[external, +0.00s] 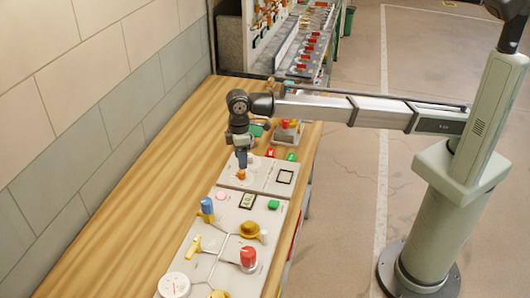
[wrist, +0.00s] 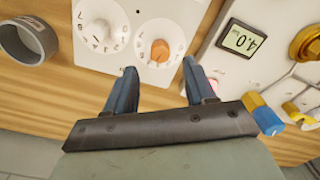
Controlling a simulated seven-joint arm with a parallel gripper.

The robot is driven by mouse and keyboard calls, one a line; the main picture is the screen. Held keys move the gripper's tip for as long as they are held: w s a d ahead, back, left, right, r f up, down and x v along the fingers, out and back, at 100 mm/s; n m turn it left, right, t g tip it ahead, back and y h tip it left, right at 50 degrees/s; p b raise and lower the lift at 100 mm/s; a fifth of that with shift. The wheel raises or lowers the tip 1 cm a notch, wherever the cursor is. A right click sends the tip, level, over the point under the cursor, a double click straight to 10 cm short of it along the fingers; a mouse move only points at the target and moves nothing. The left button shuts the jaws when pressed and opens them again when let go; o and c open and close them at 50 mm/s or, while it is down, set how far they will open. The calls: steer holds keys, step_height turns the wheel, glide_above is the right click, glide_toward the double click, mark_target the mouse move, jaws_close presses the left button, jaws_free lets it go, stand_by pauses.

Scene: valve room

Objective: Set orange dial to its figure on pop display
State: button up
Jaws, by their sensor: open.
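The orange dial (wrist: 159,50) sits on a round white scale with printed figures on a white panel (wrist: 148,77). In the wrist view it lies just beyond and between the fingertips of my gripper (wrist: 160,70), which is open and empty. In the external view my gripper (external: 241,158) points down over the orange dial (external: 241,175) and partly hides it. Whether the fingers touch the dial, and which figure it points to, I cannot tell. A small display (wrist: 243,39) on the neighbouring panel seems to read 4.0; its label is not legible.
A white dial (wrist: 98,30) is left of the orange one. A dark ring (wrist: 27,41) lies on the wooden bench (external: 130,200). The bench's wall side is clear.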

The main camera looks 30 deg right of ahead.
step_height(320, 180, up, 8)
steer(key=shift+f, duration=0.15)
stand_by(0.6)
